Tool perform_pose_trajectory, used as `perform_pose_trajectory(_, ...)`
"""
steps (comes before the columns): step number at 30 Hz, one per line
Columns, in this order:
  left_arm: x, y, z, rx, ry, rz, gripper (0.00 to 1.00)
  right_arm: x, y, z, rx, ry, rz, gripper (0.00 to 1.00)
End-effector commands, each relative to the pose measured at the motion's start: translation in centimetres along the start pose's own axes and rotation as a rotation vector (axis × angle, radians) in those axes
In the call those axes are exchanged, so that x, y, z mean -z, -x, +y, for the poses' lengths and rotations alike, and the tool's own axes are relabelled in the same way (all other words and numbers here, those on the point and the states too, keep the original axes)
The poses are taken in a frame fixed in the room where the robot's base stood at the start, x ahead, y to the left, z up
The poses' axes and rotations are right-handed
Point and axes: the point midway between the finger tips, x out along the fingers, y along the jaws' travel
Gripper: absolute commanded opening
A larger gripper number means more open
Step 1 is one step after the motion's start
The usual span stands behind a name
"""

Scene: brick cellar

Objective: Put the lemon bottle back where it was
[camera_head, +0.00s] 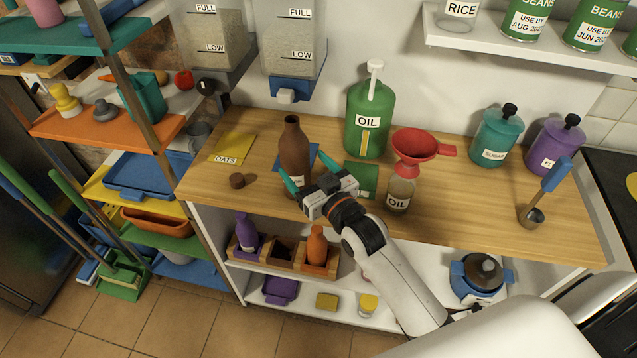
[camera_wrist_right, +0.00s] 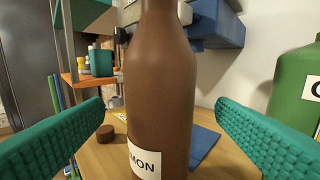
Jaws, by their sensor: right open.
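The lemon bottle (camera_head: 294,148) is brown, uncapped and upright on the wooden counter. Its white label, partly showing "MON", is visible in the right wrist view (camera_wrist_right: 158,90). My right gripper (camera_head: 307,172) is open, with its teal fingers on either side of the bottle and a visible gap on each side in the wrist view. A brown cap (camera_head: 237,181) lies on the counter left of the bottle. On the shelf below, a wooden crate (camera_head: 270,264) holds a purple bottle (camera_head: 246,232) and an orange bottle (camera_head: 316,246), with a dark middle compartment between them. My left gripper is out of view.
A blue mat (camera_head: 313,153) lies by the bottle, and a yellow oats card (camera_head: 234,148) to the left. A green oil jug (camera_head: 368,118), a red funnel (camera_head: 415,145) on an oil jar (camera_head: 400,194) and a green mat (camera_head: 361,178) stand or lie right. The front left counter is mostly clear.

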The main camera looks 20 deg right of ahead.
Motion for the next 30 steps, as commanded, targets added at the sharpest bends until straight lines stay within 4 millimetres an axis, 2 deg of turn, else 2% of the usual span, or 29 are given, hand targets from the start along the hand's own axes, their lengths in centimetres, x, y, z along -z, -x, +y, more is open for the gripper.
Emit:
perform_pose_trajectory(3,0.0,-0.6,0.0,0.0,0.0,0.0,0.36,0.3,2.5,0.0,-0.001,0.0,0.003,0.8)
perform_pose_trajectory(9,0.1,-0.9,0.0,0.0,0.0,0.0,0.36,0.1,4.8,0.0,0.0,0.0,0.0,0.8)
perform_pose_trajectory(26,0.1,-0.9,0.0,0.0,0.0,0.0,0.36,0.0,5.2,0.0,0.0,-0.001,0.0,0.8)
perform_pose_trajectory(30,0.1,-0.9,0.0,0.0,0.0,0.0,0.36,0.7,5.6,0.1,0.004,0.0,0.046,0.8)
